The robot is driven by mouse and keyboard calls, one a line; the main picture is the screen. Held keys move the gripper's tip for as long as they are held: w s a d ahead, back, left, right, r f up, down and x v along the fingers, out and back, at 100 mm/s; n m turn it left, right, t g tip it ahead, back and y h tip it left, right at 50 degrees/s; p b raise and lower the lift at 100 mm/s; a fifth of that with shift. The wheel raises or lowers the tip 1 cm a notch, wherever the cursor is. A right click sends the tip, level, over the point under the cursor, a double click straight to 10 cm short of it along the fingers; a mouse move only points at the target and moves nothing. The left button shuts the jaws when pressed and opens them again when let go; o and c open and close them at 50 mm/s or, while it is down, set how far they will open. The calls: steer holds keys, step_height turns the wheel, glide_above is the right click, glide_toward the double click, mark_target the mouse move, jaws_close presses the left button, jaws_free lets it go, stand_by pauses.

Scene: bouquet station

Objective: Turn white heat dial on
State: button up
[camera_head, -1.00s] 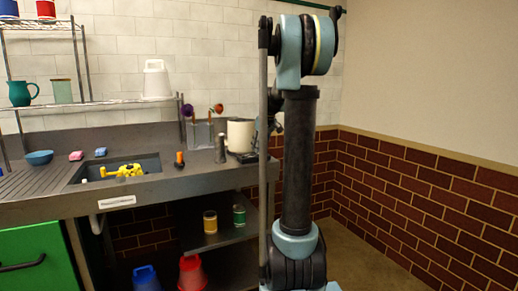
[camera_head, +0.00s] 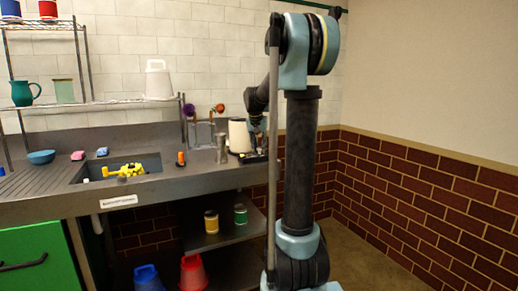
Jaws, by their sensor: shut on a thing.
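A white cylindrical container (camera_head: 238,135) stands on a low black appliance (camera_head: 254,158) at the right end of the counter. The white heat dial cannot be made out; it is too small or covered by my gripper. My gripper (camera_head: 258,140) points down just right of the white container, over the black appliance. Its fingers are small and dark here, shut on what seems to be the dial. Which way the dial is turned cannot be told.
A grey cylinder (camera_head: 222,148) and a clear holder (camera_head: 203,133) with flowers stand just left of the white container. An orange-topped bottle (camera_head: 181,159) stands by the sink (camera_head: 98,170), which holds a yellow item (camera_head: 131,170). A wire shelf (camera_head: 100,104) rises behind.

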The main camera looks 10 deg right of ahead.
steer(key=shift+w+a+r+m, duration=0.1)
steer(key=shift+m, duration=0.4)
steer(key=shift+h, duration=0.3)
steer(key=o, duration=1.1)
steer(key=shift+c, duration=0.2)
steer(key=v, duration=1.1)
steer(key=shift+r, duration=0.4)
